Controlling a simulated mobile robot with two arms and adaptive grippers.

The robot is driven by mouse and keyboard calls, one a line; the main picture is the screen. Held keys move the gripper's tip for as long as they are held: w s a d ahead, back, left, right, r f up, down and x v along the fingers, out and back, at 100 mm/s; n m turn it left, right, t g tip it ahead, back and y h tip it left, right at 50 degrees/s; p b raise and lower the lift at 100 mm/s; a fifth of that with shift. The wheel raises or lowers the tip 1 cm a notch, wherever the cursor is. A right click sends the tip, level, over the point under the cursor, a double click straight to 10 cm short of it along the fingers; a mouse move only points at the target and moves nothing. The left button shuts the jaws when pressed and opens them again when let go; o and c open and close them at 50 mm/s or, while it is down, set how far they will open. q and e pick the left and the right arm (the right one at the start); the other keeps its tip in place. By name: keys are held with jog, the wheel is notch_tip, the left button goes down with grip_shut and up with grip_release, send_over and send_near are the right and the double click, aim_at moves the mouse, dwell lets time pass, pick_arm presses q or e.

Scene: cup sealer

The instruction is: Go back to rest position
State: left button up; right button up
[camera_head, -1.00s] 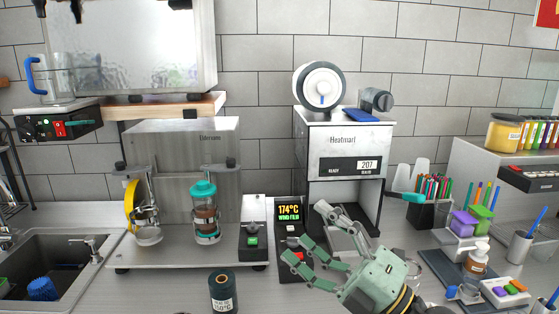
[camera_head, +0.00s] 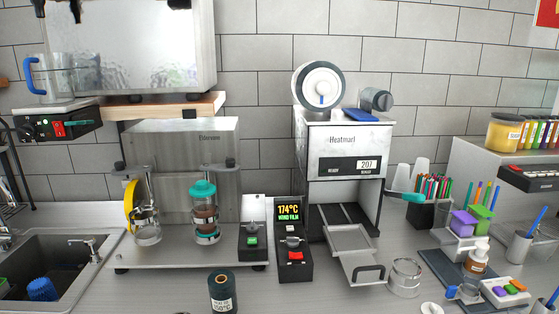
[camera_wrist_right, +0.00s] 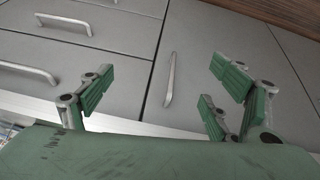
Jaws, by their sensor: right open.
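My right gripper (camera_wrist_right: 158,98) shows only in the right wrist view. Its green fingers are spread wide with nothing between them, in front of grey drawer fronts (camera_wrist_right: 115,60) with metal handles. My right gripper is out of the head view. My left gripper shows in neither view. The Heatmarl sealer (camera_head: 345,146) stands on the counter in the head view. Its metal tray (camera_head: 348,238) sticks out at the front, with a dark handle (camera_head: 368,273).
A black control box (camera_head: 293,262) reading 174°C stands left of the tray. A dark cylinder (camera_head: 222,292) is near the front edge. A teal-lidded cup (camera_head: 204,215) stands in the left machine. Pen holders, a pump bottle (camera_head: 477,260) and small trays crowd the right side.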

jog(key=s+f+g+b, duration=0.1)
jog(key=s+f+b, duration=0.2)
jog(key=f, duration=1.5)
jog(key=s+f+g+b, duration=0.2)
jog(key=s+f+b, duration=0.15)
jog(key=f, duration=1.45)
jog(key=s+d+f+b, duration=0.2)
jog(key=s+f+b, duration=0.1)
jog(key=s+f, duration=1.2)
notch_tip(320, 180, down, 2)
jog(key=shift+s+f+g, duration=0.2)
jog(key=shift+s+g, duration=0.2)
